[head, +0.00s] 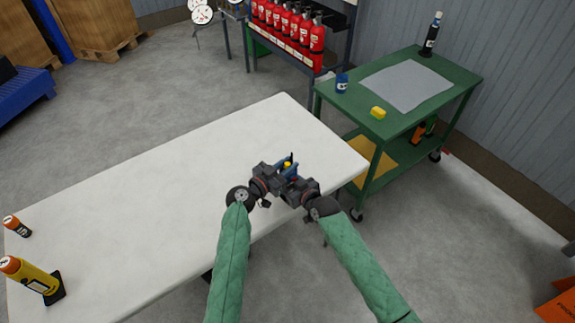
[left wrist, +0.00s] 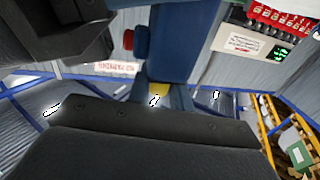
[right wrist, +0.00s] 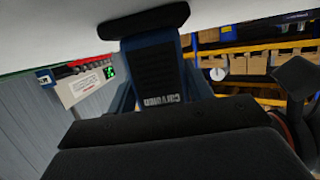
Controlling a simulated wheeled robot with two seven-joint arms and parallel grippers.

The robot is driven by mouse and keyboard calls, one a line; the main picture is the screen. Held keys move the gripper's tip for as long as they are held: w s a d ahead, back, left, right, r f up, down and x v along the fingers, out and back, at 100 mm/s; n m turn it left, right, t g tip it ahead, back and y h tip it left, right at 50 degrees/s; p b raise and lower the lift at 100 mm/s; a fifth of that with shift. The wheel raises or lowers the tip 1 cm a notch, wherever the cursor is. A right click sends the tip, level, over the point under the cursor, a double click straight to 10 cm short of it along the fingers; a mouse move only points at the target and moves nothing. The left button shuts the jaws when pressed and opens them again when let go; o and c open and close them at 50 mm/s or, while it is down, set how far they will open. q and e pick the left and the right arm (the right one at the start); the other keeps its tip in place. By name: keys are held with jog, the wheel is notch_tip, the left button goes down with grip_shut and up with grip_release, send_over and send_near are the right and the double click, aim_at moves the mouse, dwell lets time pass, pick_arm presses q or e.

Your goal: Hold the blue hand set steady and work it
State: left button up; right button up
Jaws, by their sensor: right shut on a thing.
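The blue hand set (head: 290,169) is held up between my two grippers over the right front edge of the white table (head: 180,180). A dark stub and a small yellow part show at its top. In the left wrist view its blue body (left wrist: 185,40) stands upright with a red button (left wrist: 128,40) on its side. In the right wrist view its face (right wrist: 160,75) has a dark lettered panel. My right gripper (head: 299,188) is shut on the hand set. My left gripper (head: 271,177) is close beside it; its jaw opening is hidden.
A green cart (head: 375,125) at the right holds a grey mat, a blue can (head: 342,83) and a yellow block (head: 378,113). Red extinguishers (head: 290,25) stand on a rack behind.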

pick_arm(q)
grip_shut()
